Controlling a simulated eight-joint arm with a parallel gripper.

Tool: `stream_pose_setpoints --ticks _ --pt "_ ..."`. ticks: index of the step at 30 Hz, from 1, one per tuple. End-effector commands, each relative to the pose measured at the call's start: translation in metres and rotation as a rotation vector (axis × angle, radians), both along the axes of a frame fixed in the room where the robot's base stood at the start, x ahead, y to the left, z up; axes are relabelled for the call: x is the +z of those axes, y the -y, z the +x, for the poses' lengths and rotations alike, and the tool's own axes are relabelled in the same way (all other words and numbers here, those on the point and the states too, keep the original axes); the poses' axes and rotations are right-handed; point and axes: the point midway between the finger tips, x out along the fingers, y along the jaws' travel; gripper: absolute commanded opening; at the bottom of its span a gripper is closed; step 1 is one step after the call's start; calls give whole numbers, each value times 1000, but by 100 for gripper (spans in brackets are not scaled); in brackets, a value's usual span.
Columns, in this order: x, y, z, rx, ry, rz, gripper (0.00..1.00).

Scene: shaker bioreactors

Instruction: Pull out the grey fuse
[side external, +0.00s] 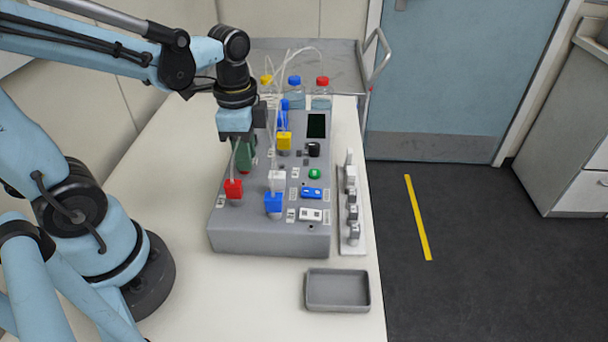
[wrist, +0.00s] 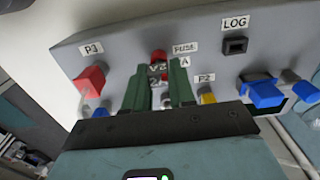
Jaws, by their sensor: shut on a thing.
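My gripper (wrist: 159,84) has green fingers and is shut on a small grey piece between them, apparently the grey fuse (wrist: 165,97), which is mostly hidden by the fingers. The wrist view shows it by the FUSE label (wrist: 185,47) on the grey device. In the side view, my gripper (side external: 245,155) points down at the left part of the grey device (side external: 265,238). The fuse is hidden from that side, and I cannot tell how far it sits in its socket.
A red connector (wrist: 90,80) sits left of the fingers, a yellow one (wrist: 208,97) right and blue ones (wrist: 262,92) farther right. Tubes run up to bottles (side external: 321,98) behind. A grey tray (side external: 337,290) stands in front, and a white strip with grey parts (side external: 352,245) lies right.

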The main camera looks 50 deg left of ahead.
Motion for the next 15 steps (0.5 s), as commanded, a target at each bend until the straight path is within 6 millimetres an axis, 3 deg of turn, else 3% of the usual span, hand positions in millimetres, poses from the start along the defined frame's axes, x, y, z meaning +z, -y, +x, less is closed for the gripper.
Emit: stream_pose_setpoints --ticks 15 --pt "9 0 0 0 0 0 0"
